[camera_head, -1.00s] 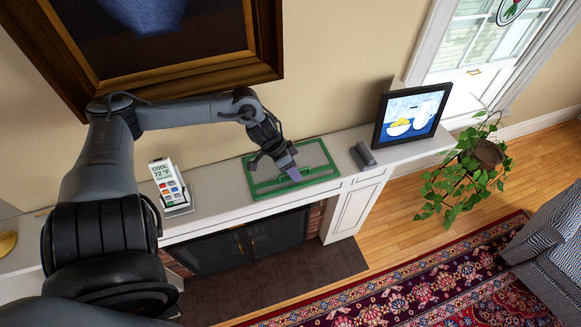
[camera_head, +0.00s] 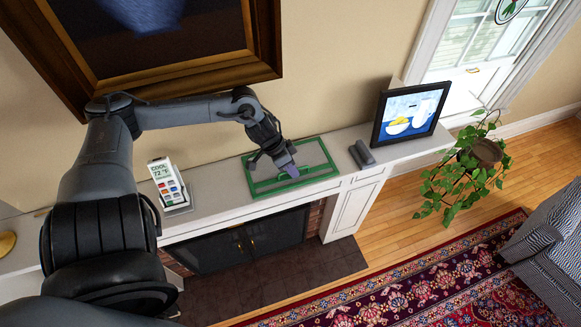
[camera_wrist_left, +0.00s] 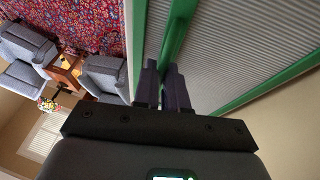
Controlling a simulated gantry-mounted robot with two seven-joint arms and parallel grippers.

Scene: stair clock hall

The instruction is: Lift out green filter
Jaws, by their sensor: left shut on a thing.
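The green filter (camera_head: 316,174) is a flat rectangular green frame with a grey pleated panel. In the head view it lies on the white mantel shelf above the fireplace. My left gripper (camera_head: 291,171) is over its front middle. In the left wrist view the filter (camera_wrist_left: 238,50) fills the right side, and my left gripper's dark fingers (camera_wrist_left: 162,82) are closed on a green bar of it. I cannot tell in the head view whether the filter is clear of the shelf. My right gripper is not in view.
On the mantel shelf (camera_head: 226,205), a thermostat-like device (camera_head: 168,184) stands left of the filter. A small grey object (camera_head: 362,154) and a framed picture (camera_head: 410,112) are to its right. A large framed painting (camera_head: 165,40) hangs above. A potted plant (camera_head: 468,170) stands on the floor at right.

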